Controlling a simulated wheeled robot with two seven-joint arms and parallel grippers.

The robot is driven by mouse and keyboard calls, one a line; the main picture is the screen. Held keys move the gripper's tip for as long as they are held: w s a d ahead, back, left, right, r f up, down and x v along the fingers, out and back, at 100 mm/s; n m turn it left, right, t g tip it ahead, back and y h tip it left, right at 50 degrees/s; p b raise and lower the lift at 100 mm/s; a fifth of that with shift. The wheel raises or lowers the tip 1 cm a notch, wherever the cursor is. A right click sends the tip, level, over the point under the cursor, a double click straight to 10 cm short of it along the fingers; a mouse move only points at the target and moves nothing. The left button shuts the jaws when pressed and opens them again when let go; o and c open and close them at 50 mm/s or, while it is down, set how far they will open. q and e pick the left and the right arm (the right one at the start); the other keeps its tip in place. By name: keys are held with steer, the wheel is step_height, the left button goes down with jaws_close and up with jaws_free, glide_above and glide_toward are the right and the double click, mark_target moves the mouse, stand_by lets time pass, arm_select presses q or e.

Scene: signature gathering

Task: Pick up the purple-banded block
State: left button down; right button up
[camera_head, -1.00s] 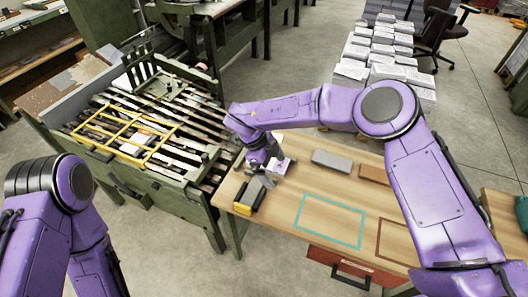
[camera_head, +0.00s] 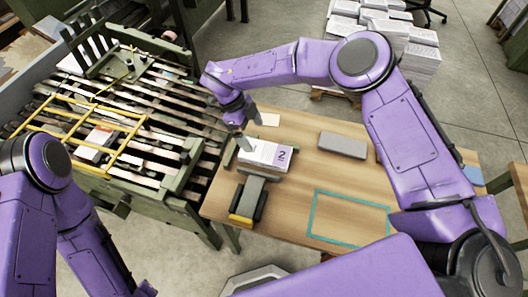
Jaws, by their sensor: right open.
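The purple-banded block (camera_head: 267,154) is a white paper-like block with a purple band marked "2" on its right end. It lies on the wooden table near the left edge. My right gripper (camera_head: 246,143) points down at the block's left end, with its jaws open.
A dark holder with a yellow end (camera_head: 248,199) stands just in front of the block. A grey block (camera_head: 342,145) lies to the right, behind a teal outline (camera_head: 350,218) on the table. A slatted machine with a yellow frame (camera_head: 80,133) stands at the left, holding a red-banded block (camera_head: 98,139).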

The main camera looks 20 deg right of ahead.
mark_target(266, 152)
steer(key=p+x, duration=0.1)
steer(key=x, duration=0.1)
steer(key=p+x, duration=0.1)
steer(key=x, duration=0.2)
steer(key=p+x, duration=0.1)
steer(key=x, duration=0.2)
steer(key=shift+s+d+r, duration=0.2)
steer(key=shift+s+d, duration=0.1)
steer(key=shift+s, duration=0.1)
steer(key=shift+d+f, duration=0.15)
steer(key=shift+f, duration=0.35)
steer(key=c, duration=0.9)
